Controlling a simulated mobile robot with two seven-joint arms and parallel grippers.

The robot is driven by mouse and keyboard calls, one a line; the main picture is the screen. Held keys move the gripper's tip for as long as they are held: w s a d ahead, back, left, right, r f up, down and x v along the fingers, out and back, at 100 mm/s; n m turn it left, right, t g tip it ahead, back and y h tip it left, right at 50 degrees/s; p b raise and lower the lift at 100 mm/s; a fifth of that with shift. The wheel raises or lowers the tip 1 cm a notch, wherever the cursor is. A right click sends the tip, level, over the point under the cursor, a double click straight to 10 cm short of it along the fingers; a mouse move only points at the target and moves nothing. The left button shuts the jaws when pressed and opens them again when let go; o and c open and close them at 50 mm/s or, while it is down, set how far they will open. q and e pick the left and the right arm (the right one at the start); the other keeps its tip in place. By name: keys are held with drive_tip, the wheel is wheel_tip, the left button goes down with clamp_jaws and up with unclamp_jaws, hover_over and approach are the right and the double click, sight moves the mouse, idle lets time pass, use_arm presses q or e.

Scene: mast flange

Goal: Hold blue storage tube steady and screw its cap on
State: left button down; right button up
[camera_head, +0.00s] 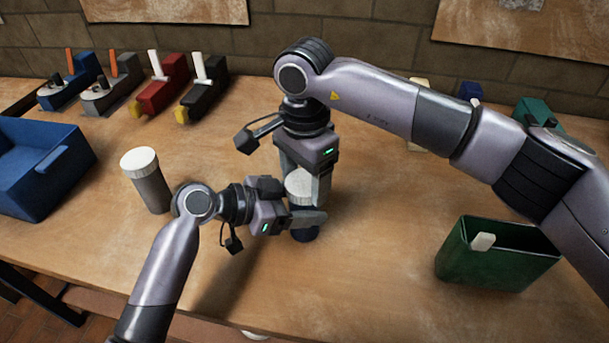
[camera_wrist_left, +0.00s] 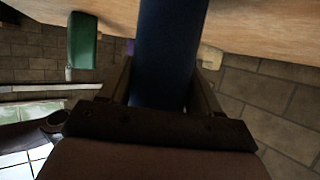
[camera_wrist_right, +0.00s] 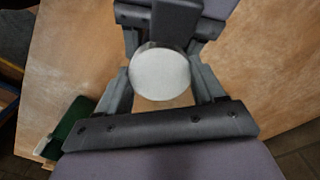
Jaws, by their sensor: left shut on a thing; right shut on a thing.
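The blue storage tube (camera_head: 304,235) stands upright on the table, mostly hidden behind my grippers in the head view. It fills the middle of the left wrist view (camera_wrist_left: 168,50). My left gripper (camera_head: 306,219) is shut around the tube's body from the left side. A white round cap (camera_head: 299,184) sits at the top of the tube. My right gripper (camera_head: 303,180) points down from above and is shut on the cap. In the right wrist view the cap (camera_wrist_right: 159,74) lies between the two fingers. The seam between cap and tube is hidden.
A grey tube with a white lid (camera_head: 151,185) stands left of my left arm. A blue bin (camera_head: 40,165) is at the left and a green bin (camera_head: 495,255) at the right. Several small coloured tool-like objects (camera_head: 160,90) line the back left. The front middle is clear.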

drive_tip(key=m, duration=1)
drive_tip(key=o, duration=1.2)
drive_tip(key=shift+c, duration=0.2)
drive_tip(key=shift+r, duration=2.25)
drive_tip(key=shift+c, duration=0.4)
